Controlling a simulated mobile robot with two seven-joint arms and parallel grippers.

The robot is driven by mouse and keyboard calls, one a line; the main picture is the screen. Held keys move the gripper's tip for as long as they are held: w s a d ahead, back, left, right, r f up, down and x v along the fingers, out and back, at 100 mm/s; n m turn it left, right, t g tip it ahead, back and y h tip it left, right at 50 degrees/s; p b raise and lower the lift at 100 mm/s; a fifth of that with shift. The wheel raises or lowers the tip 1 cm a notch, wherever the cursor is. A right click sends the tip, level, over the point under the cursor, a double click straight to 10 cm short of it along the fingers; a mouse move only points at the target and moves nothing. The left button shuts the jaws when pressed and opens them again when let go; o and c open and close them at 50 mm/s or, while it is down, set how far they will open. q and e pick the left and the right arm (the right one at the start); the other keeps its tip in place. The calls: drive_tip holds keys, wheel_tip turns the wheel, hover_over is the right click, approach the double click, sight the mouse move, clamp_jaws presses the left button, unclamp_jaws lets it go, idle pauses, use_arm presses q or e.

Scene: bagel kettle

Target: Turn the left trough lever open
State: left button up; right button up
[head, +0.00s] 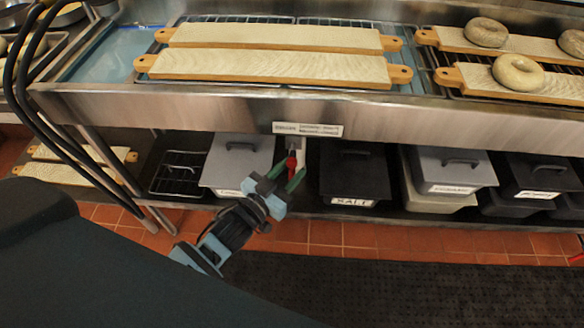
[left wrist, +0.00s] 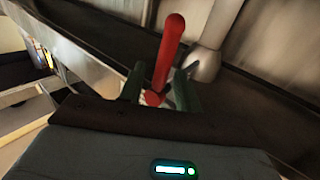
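The red lever (head: 291,165) sits below the front edge of the steel trough (head: 200,108), under a small label plate. My left gripper (head: 285,178) is at the lever, with its green fingers on either side of it. In the left wrist view the lever (left wrist: 167,55) stands between the two fingertips (left wrist: 160,88), with some space showing beside it, so the gripper looks open. Whether a finger touches the lever cannot be told. A pale metal pipe (left wrist: 213,45) is just behind the lever. My right gripper is not seen.
Wooden boards (head: 270,66) lie on the trough, with bagels (head: 517,72) on the boards at right. On the shelf below stand a light lidded bin (head: 237,160), a dark bin (head: 354,172) and other bins, close around the gripper. A dark mat (head: 430,295) covers the floor.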

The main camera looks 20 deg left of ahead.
use_arm(q)
drive_tip(key=shift+w+d, duration=0.2)
drive_tip(key=shift+w, duration=0.35)
clamp_jaws()
